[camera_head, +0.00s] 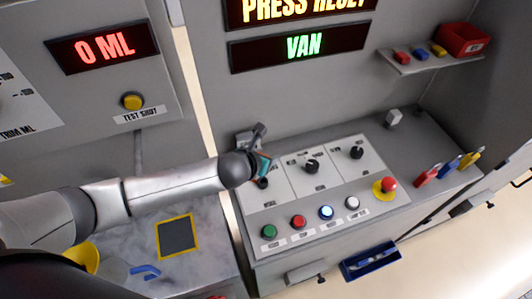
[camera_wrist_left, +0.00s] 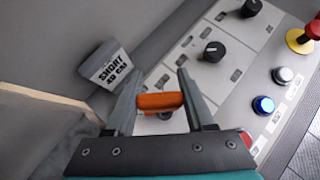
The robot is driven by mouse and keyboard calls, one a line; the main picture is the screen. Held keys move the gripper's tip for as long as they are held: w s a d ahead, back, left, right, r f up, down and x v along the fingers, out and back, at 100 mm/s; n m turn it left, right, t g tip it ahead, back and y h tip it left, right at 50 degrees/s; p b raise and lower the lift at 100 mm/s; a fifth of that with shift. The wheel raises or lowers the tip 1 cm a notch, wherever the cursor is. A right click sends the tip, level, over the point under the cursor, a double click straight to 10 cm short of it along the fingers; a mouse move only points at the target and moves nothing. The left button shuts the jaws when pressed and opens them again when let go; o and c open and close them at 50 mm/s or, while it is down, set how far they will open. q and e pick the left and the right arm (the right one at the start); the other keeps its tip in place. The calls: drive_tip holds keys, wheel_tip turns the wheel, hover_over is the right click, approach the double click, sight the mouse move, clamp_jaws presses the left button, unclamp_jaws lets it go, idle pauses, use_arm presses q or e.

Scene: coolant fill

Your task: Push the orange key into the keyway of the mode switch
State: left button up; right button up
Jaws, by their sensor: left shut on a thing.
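The orange key (camera_wrist_left: 160,101) is between the two fingers of my left gripper (camera_wrist_left: 158,95) in the left wrist view, and the gripper is shut on it. In the head view my left gripper (camera_head: 264,163) is over the left end of the control panel, and the key cannot be made out there. A dark round switch (camera_head: 262,183) lies just below the gripper, at the left of the row of switches. In the wrist view only a bit of it shows under the key, so its keyway is hidden. I cannot tell whether the key touches it. My right gripper is not in view.
Two more black knobs (camera_head: 311,166) (camera_head: 356,152) stand to the right on the panel. Several push buttons (camera_head: 326,212) and a red mushroom button (camera_head: 389,184) line the front. A grey labelled block (camera_wrist_left: 108,67) stands close to the left finger.

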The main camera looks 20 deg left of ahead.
use_arm(q)
drive_tip(key=shift+f+b, duration=1.6)
drive_tip(key=shift+f, duration=1.25)
drive_tip(key=shift+p, duration=0.9)
drive_tip(key=shift+f+b, duration=1)
drive_tip(key=shift+f, duration=0.6)
drive_tip(key=o, duration=1.4)
drive_tip(key=shift+s, duration=0.1)
